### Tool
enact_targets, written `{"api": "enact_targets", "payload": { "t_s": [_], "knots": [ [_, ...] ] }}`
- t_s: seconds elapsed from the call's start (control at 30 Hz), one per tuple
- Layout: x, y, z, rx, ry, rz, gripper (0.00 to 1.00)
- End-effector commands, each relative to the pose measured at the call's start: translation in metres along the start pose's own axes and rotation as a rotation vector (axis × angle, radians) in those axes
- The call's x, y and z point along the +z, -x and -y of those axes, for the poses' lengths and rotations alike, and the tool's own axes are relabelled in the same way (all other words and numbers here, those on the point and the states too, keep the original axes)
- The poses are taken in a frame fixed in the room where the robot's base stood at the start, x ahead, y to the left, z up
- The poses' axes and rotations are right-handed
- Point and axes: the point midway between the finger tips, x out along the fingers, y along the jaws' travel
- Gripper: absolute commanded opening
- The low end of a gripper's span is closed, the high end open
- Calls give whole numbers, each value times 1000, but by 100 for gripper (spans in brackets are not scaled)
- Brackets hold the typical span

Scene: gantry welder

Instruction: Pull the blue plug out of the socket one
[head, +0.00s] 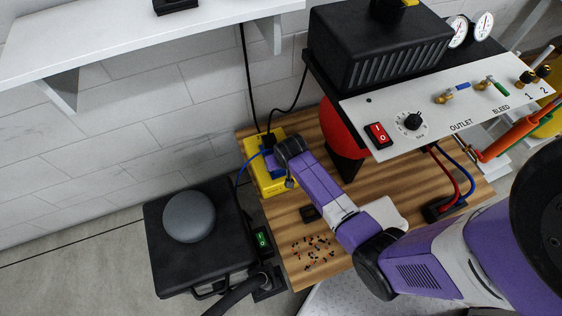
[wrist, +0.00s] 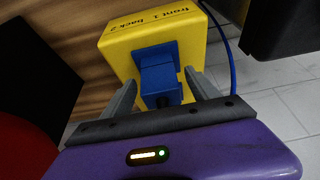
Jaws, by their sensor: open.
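The yellow socket box (wrist: 186,28) is labelled "front 1 back 2" and fills the upper middle of the wrist view. The blue plug (wrist: 158,80) sits in its near face. My gripper (wrist: 162,85) is open, with one grey finger on each side of the plug; I cannot tell whether they touch it. In the head view the yellow box (head: 252,149) stands at the left edge of the wooden bench, and my gripper (head: 270,160) is at it, hiding most of the plug. A blue cable (wrist: 233,70) runs down past the box's right side.
A white control panel (head: 430,105) with a red switch stands on the right of the wooden bench (head: 345,245). Small loose bits (head: 312,250) lie on the bench front. A black case with a grey dome (head: 189,216) stands left of the bench. A white shelf (head: 120,30) hangs above.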

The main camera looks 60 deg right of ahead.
Motion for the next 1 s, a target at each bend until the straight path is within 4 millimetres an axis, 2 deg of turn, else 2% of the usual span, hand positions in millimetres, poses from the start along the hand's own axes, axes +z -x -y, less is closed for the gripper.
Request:
{"api": "enact_targets", "payload": {
  "t_s": [0.17,0.47,0.57,0.83,1.0],
  "knots": [
    [0,-14,0,0,0,0,69],
    [0,-16,0,0,0,-1,69],
    [0,-16,0,0,0,-1,53],
    [0,-16,0,0,0,-1,0],
    [-1,-15,0,0,0,-1,0]
  ]
}}
